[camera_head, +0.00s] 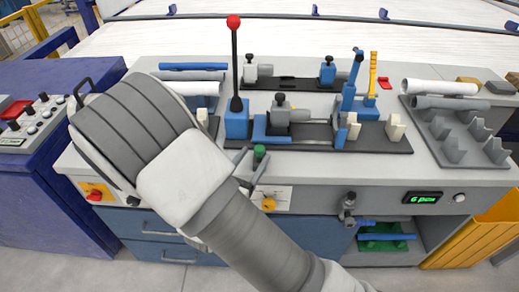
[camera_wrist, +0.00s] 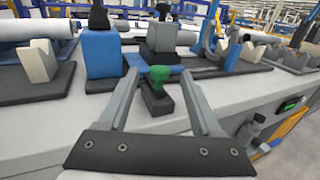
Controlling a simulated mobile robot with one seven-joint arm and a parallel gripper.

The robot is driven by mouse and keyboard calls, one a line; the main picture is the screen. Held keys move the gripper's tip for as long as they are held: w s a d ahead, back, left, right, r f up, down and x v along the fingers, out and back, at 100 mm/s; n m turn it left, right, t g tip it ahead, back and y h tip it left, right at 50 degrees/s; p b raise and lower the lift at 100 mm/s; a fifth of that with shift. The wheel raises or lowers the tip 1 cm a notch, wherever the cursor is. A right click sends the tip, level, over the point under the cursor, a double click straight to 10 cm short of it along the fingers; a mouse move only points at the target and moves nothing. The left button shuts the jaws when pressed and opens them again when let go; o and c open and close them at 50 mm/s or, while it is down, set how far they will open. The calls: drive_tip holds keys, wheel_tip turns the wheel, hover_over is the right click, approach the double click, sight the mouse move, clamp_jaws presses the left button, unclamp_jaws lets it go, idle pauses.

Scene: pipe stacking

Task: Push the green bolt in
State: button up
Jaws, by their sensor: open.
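The green bolt (camera_wrist: 161,77) has a green knob on a dark block at the front edge of the fixture. In the wrist view it shows between the two grey fingers of my gripper (camera_wrist: 160,85), near their tips. My gripper is open, with a gap on each side of the knob, and I see no clear contact. In the head view the green bolt (camera_head: 259,152) is small, just in front of the black fixture plate (camera_head: 370,144). My arm hides most of my gripper there.
A blue block (camera_head: 237,122) with a tall red-topped lever stands behind the bolt. Grey clamps and pale V-blocks (camera_head: 395,128) stand on the plate. A grey pipe rack (camera_head: 455,135) is at right. A yellow-and-red switch (camera_head: 268,203) is on the bench front.

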sight(257, 152)
drive_tip(key=shift+x, duration=2.2)
drive_tip(key=shift+c, duration=0.3)
clamp_jaws()
